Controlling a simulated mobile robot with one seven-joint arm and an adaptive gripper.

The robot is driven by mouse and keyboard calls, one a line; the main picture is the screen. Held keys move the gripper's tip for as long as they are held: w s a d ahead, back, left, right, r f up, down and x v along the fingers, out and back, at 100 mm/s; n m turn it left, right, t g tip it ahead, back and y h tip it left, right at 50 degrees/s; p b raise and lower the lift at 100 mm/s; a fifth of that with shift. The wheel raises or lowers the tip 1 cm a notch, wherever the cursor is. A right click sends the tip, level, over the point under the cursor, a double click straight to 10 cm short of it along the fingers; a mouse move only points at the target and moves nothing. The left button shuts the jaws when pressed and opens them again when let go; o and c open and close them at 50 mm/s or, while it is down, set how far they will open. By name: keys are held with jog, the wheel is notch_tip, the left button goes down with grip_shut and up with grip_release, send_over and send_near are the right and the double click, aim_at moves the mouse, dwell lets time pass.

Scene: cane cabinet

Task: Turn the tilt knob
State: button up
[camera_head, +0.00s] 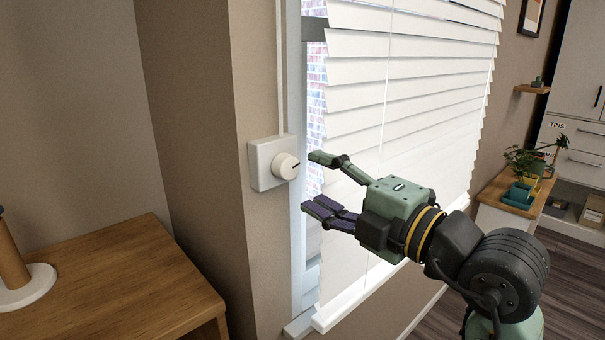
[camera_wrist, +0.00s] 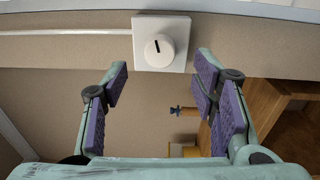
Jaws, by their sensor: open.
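The tilt knob (camera_head: 287,166) is a round white dial with a dark mark, on a square white plate (camera_head: 262,164) fixed to the wall beside the window. In the wrist view the knob (camera_wrist: 159,49) is at top centre, beyond the fingertips, with its dark mark close to upright in the picture. My gripper (camera_head: 314,182) is open and empty, to the right of the knob and apart from it. In the wrist view my gripper (camera_wrist: 160,72) has its purple-padded fingers spread to either side, below the knob. White blinds (camera_head: 410,90) hang over the window with slats partly tilted.
A wooden table (camera_head: 110,285) with a paper-towel-like stand (camera_head: 25,285) is at lower left. The window frame (camera_head: 296,230) runs beside the knob plate. A plant (camera_head: 530,160) stands on a wooden cabinet at right. Open space lies between gripper and wall.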

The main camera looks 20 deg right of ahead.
jog(key=v, duration=0.6)
dwell(0.4)
